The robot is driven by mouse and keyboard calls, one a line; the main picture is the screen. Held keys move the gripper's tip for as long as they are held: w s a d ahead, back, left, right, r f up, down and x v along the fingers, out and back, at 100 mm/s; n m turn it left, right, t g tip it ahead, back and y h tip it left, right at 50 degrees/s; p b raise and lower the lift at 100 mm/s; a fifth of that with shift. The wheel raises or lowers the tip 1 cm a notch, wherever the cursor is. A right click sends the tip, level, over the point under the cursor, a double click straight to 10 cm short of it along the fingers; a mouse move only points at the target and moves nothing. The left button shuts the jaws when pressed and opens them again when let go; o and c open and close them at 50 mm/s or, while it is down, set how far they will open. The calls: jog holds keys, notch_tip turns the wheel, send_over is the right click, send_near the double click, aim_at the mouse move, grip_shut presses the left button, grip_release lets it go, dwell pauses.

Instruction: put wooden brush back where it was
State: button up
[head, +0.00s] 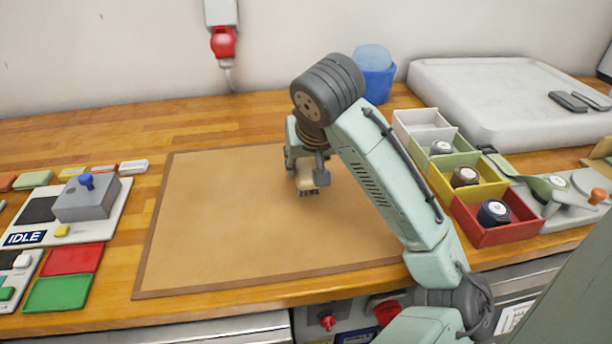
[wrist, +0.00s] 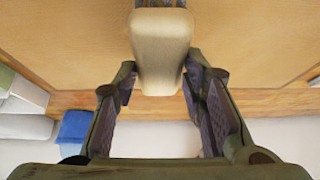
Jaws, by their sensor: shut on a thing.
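The wooden brush (head: 305,181) is a pale wooden block with dark bristles facing down. My gripper (head: 306,166) is shut on it, over the middle of the brown mat (head: 205,215). In the wrist view the brush (wrist: 161,45) sits between the two fingers of my gripper (wrist: 160,80), its rounded end toward the camera. The bristles are only partly seen there. I cannot tell whether they touch the mat or hang just above it.
Right of the mat stand coloured bins (head: 488,231) holding round objects. A blue tub (head: 378,84) and a white slab (head: 490,95) are behind. Red (head: 72,259) and green (head: 57,293) trays and a grey box (head: 88,204) lie left. The mat's left half is clear.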

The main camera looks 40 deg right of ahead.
aim_at(308, 171)
notch_tip(308, 171, down, 4)
jog(key=b, duration=0.3)
jog(key=shift+r, duration=0.3)
jog(key=o, duration=0.6)
jog(key=shift+f, duration=0.25)
jog(key=o, duration=0.5)
jog(key=shift+r, duration=0.1)
